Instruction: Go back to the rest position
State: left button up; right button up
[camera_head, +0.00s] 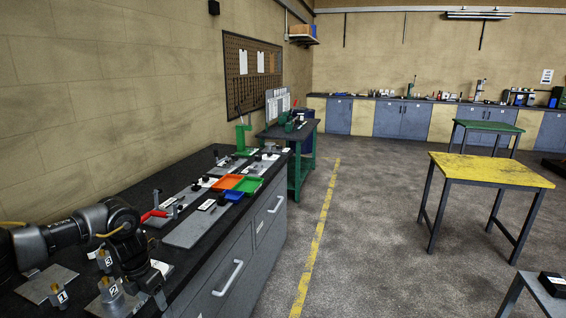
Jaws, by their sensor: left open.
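My left arm comes in from the left edge, low over the dark workbench (268,200). My left gripper (148,292) points down at the bench's near end and is open, with nothing seen between its fingers. It is close to metal pieces with number labels: piece 1 (62,296), piece 2 (113,292) and piece 3 (108,260). The gripper partly hides this area, and I cannot tell whether it touches anything. My right gripper is not in view.
A red-handled clamp (155,215) stands just beyond the gripper. Orange (228,183) and green (248,184) trays lie further along. A green press (242,137) stands at the bench's far end. A yellow-topped table (490,170) stands right; the floor (370,240) between is clear.

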pick_arm(q)
jog(key=s+d+f+n+t+h, duration=0.15)
jog(key=d+f, duration=0.25)
jog(key=d, duration=0.5)
jog(key=s+d+f+h, duration=0.2)
jog(key=s+d+f, duration=0.15)
jog(key=d, duration=0.45)
jog(key=s+d+f+n+h, duration=0.1)
jog(key=s+d+f, duration=0.1)
jog(key=d+f, duration=0.5)
jog(key=s+d+r+n+t+h, duration=0.1)
jog(key=s+d+r+n+t, duration=0.1)
jog(key=s+d+r+n, duration=0.3)
jog(key=s+d+r+n+t+h, duration=0.1)
jog(key=s+d+n+t+h, duration=0.15)
jog(key=d+n, duration=0.45)
jog(key=s+a+f+n+g+y, duration=0.2)
jog(key=s+a+f+n+y, duration=0.15)
jog(key=s+a+n, duration=0.85)
jog(key=s+a+f+n+g+y, duration=0.15)
jog(key=s+a+n+y, duration=0.35)
jog(key=s+a+n, duration=0.65)
notch_tip(320, 180, down, 26)
jog(key=a+g, duration=0.1)
jog(key=s+a+f+g, duration=0.1)
jog(key=s+a+f, duration=0.2)
jog(key=s+f, duration=1.3)
jog(key=shift+s+f+b, duration=0.15)
jog(key=shift+b, duration=0.3)
